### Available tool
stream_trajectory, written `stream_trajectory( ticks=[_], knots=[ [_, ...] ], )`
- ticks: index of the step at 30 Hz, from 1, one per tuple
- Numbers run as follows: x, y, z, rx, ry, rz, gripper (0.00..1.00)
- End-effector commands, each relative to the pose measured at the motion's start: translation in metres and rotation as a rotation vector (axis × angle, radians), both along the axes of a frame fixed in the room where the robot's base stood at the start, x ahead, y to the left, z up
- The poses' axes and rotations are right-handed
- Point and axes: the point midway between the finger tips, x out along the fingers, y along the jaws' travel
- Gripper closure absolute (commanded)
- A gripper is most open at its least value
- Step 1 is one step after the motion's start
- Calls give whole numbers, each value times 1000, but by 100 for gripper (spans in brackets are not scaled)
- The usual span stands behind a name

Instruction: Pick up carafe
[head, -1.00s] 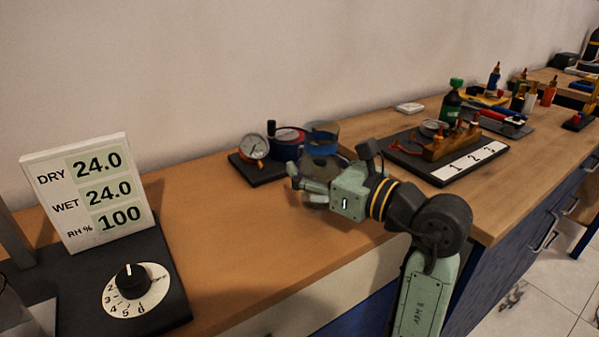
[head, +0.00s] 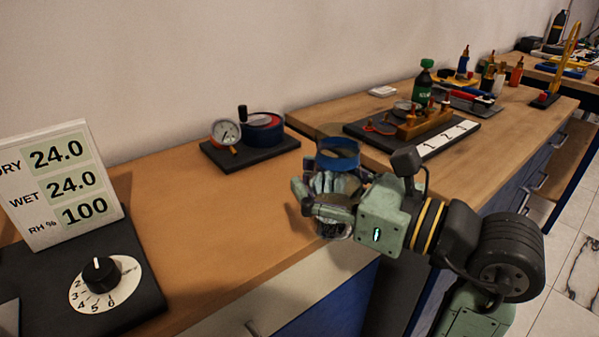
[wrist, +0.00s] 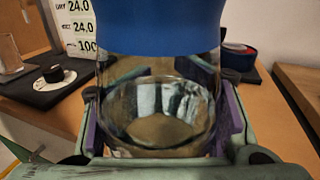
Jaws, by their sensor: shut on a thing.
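The carafe is a clear glass vessel with a blue band around its upper part. The fingers hide part of the lower glass in the head view. The carafe appears held near the bench's front edge.
A pressure gauge (head: 226,133) on a black base stands behind on the orange bench top (head: 200,215). A readout panel (head: 62,185) and dial (head: 103,274) are at left. A black board (head: 360,132) with a wooden block lies right. The bench middle is clear.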

Motion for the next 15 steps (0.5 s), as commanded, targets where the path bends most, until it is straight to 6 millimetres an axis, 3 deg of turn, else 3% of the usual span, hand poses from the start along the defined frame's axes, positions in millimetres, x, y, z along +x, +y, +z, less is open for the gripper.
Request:
stream_trajectory(
  ticks=[15],
  knots=[
    [-23, -10, 3, 1, -1, 0, 100]
  ],
)
